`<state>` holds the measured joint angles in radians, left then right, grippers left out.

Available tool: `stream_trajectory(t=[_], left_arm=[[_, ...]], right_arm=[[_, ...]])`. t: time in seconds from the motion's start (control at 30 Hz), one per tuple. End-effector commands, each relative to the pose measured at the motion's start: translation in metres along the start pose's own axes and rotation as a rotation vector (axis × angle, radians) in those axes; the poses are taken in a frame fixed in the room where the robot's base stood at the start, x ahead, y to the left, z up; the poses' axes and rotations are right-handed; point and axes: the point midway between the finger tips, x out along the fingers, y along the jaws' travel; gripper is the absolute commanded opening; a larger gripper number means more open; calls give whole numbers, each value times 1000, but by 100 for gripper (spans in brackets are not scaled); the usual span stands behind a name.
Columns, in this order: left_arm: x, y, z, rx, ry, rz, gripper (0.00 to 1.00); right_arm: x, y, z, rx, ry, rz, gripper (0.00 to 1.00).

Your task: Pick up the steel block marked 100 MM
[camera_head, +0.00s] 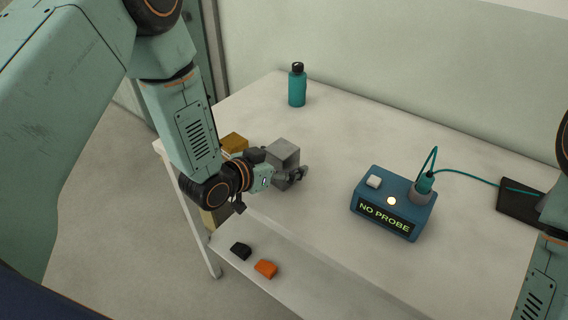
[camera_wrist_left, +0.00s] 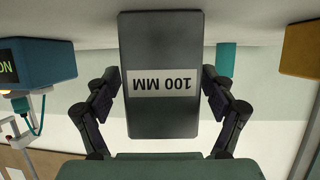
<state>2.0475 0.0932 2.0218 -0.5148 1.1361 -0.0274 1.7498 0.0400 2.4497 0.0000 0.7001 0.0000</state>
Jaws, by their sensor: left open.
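The steel block (camera_head: 283,152) is a grey block standing on the white table, partly hidden behind my left gripper in the head view. In the left wrist view the steel block (camera_wrist_left: 162,45) shows its "100 MM" label upside down. My left gripper (camera_head: 297,174) is open at the block. In the left wrist view, the fingers of my left gripper (camera_wrist_left: 163,85) lie on either side of the block, with a narrow gap visible on each side. My right gripper is not in view; only part of my right arm shows at the right edge.
A blue box (camera_head: 394,203) reading "NO PROBE" stands to the right, with a teal cable to a dark pad (camera_head: 520,202). A teal bottle (camera_head: 297,86) stands at the back. A brass-coloured block (camera_head: 234,143) is close behind my left wrist. Black (camera_head: 241,251) and orange (camera_head: 266,268) pieces lie lower down.

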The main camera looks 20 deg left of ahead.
Motion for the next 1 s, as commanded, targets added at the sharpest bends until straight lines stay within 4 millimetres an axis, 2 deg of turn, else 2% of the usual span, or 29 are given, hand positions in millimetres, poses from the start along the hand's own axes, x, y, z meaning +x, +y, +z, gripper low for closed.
stream_trajectory(t=[0.1,0.17,1.0], left_arm=[[0,-1,0,-1,0,-1,82],[0,-1,0,-1,0,-1,77],[2,-2,-2,0,3,-1,6]], right_arm=[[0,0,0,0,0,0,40],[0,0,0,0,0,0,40],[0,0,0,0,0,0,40]])
